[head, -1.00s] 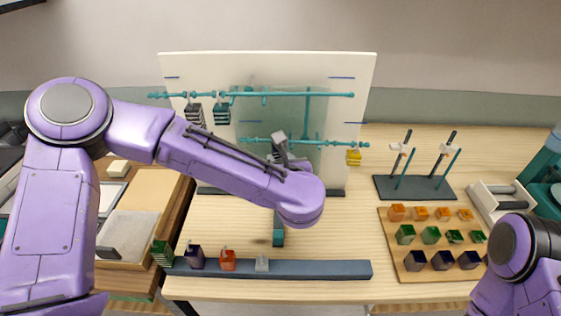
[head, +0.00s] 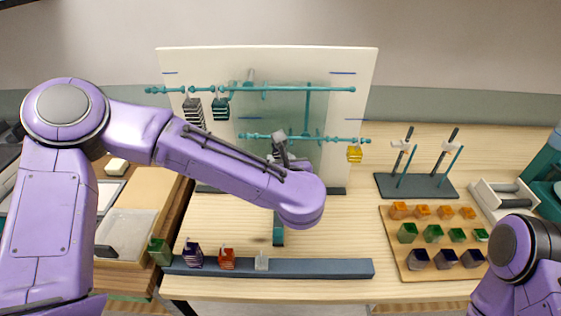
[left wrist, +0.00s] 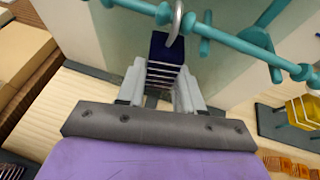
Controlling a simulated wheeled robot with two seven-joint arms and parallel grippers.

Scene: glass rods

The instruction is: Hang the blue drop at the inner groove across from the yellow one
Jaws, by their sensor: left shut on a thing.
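The blue drop (left wrist: 166,52), dark with pale stripes, is between the fingers of my left gripper (left wrist: 160,82) in the left wrist view. Its metal hook (left wrist: 177,20) overlaps the near teal rod (left wrist: 235,43) in the picture; I cannot tell whether it rests on it. In the head view my left gripper (head: 282,150) is at the middle of the lower teal rod (head: 335,139), and the blue drop is not clearly visible. The yellow drop (head: 355,154) hangs near that rod's right end; it also shows in the left wrist view (left wrist: 301,111). My right gripper is out of view.
A striped dark drop (head: 194,111) and a teal drop (head: 220,108) hang from the upper rod (head: 270,88). A white panel (head: 345,80) stands behind. A blue rail (head: 320,269) with several drops lies in front. A wooden tray (head: 400,255) of colored pieces is right.

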